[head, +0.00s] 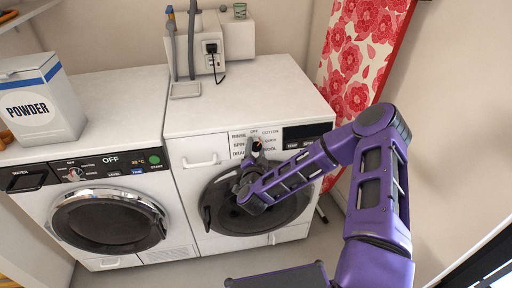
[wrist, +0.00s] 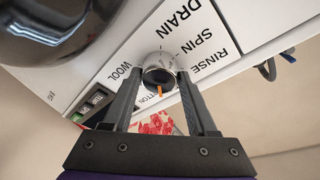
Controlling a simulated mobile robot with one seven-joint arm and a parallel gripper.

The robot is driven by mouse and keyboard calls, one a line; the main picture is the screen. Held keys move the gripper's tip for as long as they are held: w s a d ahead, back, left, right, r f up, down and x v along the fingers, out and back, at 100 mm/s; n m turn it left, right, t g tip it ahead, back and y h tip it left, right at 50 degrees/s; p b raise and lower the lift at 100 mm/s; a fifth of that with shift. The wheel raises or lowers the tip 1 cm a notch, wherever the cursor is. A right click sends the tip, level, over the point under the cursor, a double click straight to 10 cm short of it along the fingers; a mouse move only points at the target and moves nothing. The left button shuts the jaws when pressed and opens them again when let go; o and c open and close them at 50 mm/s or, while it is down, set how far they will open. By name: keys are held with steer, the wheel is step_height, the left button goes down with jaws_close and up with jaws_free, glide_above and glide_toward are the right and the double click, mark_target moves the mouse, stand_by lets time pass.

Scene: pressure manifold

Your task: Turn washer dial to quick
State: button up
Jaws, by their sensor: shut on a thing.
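The washer (head: 184,141) is the white machine on the right. Its round dial (wrist: 159,68) is silver and dark with an orange mark, and shows between my fingers in the wrist view. My gripper (wrist: 160,76) is shut on the dial, one finger on each side. In the head view my gripper (head: 257,149) reaches the panel. The QUICK label (head: 271,140) is right of the dial there, between COTTON and WOOL. In the wrist view the orange mark points down, near a partly hidden COTTON label; my fingers hide QUICK and OFF, so I cannot tell the exact setting.
A second machine (head: 110,220) with its own dial stands to the left, with a powder box (head: 40,103) on top. The washer's round door (head: 215,200) is below the panel, partly behind my arm.

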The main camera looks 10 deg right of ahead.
steer(key=m, duration=0.3)
steer(key=m+g+p, duration=0.1)
steer(key=m, duration=0.1)
steer(key=shift+r+m+g+p, duration=0.2)
steer(key=shift+m+g+p, duration=0.1)
steer(key=shift+m, duration=0.1)
steer(key=shift+m+g+p, duration=0.5)
steer(key=shift+m, duration=1.7)
steer(key=o, duration=1.4)
steer(key=shift+c, duration=0.2)
steer(key=p+v, duration=0.2)
steer(key=v, duration=1.5)
steer(key=shift+s+r, duration=0.2)
